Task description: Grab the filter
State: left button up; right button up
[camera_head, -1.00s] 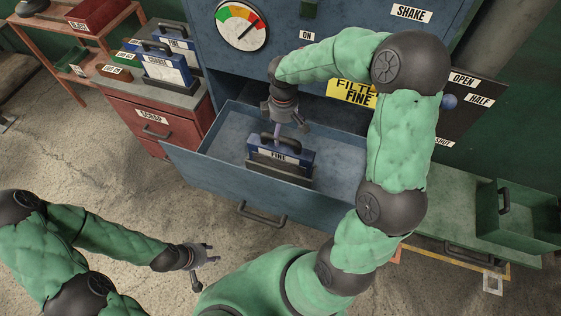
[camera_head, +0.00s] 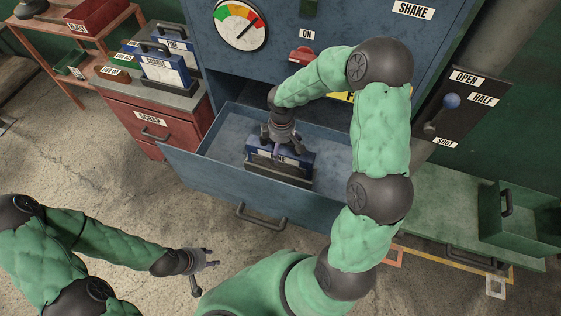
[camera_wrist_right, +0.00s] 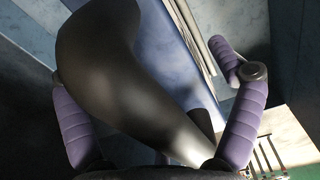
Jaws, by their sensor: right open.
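The filter (camera_head: 296,171), a blue block labelled FINE with a dark handle on top, stands in the open drawer (camera_head: 344,205) of the blue machine. My right gripper (camera_head: 280,150) is directly over the filter and hides its handle and part of its label. In the right wrist view the dark handle (camera_wrist_right: 135,75) lies between the spread purple fingers of my right gripper (camera_wrist_right: 160,125), which is open; firm contact cannot be told. My left gripper (camera_head: 212,265) is low at the left, empty, with its fingers apart.
A red SCRAP cabinet (camera_head: 168,152) stands left of the drawer, with spare COARSE (camera_head: 168,72) and FINE filters on top. A lever panel (camera_head: 466,105) is on the right, above a green bench with a green bin (camera_head: 530,225). The drawer walls surround the filter.

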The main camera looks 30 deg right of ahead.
jog(key=shift+r, duration=0.1)
jog(key=c, duration=1.8)
